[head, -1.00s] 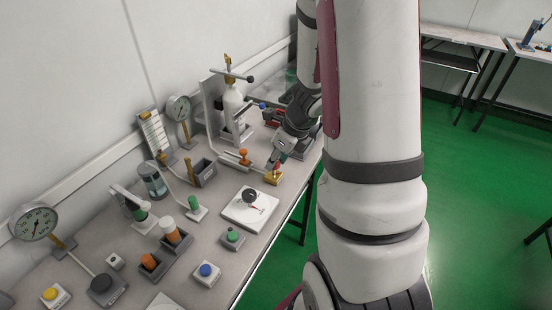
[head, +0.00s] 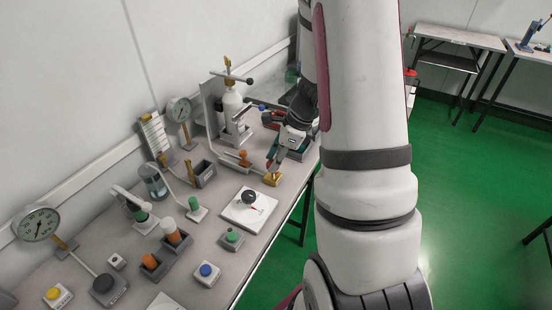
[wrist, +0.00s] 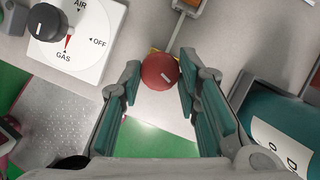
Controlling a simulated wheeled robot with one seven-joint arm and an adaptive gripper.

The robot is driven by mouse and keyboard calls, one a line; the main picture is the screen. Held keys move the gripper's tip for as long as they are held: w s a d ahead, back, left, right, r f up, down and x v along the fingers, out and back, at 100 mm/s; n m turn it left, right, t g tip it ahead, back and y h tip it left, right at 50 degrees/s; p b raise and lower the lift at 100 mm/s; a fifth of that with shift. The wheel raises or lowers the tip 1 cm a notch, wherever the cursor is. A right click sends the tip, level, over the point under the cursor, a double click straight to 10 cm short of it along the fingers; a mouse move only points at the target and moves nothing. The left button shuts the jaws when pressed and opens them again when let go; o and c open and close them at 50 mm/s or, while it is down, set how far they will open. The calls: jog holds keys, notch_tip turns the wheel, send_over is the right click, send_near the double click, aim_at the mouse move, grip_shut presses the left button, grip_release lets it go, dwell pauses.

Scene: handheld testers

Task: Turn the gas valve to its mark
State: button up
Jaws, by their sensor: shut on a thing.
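The selector plate (wrist: 88,62) in the wrist view is white, with AIR, OFF and GAS printed on it and a red mark beside GAS. Its black knob (wrist: 44,23) has a white line and stands at upper left, apart from my fingers. In the head view the plate (head: 262,208) and knob (head: 249,197) lie in front of my gripper (head: 272,171). My gripper (wrist: 160,78) is shut on a round red knob (wrist: 158,73) with a short white line. In the head view it reaches down at a yellow block (head: 271,180); the red knob is mostly hidden there.
An orange-topped fixture (head: 243,157) stands just behind the yellow block. A green button box (head: 232,239) and a blue button box (head: 206,274) sit nearer. The bench edge is close.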

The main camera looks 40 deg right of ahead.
jog(key=n+g, duration=0.1)
jog(key=n, duration=0.1)
jog(key=n+g+y, duration=0.1)
jog(key=n, duration=0.2)
jog(key=shift+w+d+n+p, duration=0.1)
jog(key=shift+w+n+p, duration=0.1)
jog(key=shift+n+p, duration=0.15)
jog(key=n+g, duration=0.1)
jog(key=n, duration=0.1)
jog(key=n+g, duration=0.1)
jog(key=n, duration=0.2)
jog(key=shift+w+n+p, duration=0.2)
jog(key=shift+n+p, duration=0.05)
jog(key=shift+p, duration=0.1)
jog(key=n+g, duration=0.2)
jog(key=n, duration=0.3)
jog(key=shift+w, duration=0.15)
jog(key=n+h, duration=0.1)
jog(key=n, duration=0.2)
jog(key=n+g+h+p, duration=0.1)
jog(key=n, duration=0.2)
jog(key=shift+w+a+g, duration=0.1)
jog(key=shift+a+g, duration=0.1)
jog(key=shift+g, duration=0.1)
jog(key=o, duration=1.1)
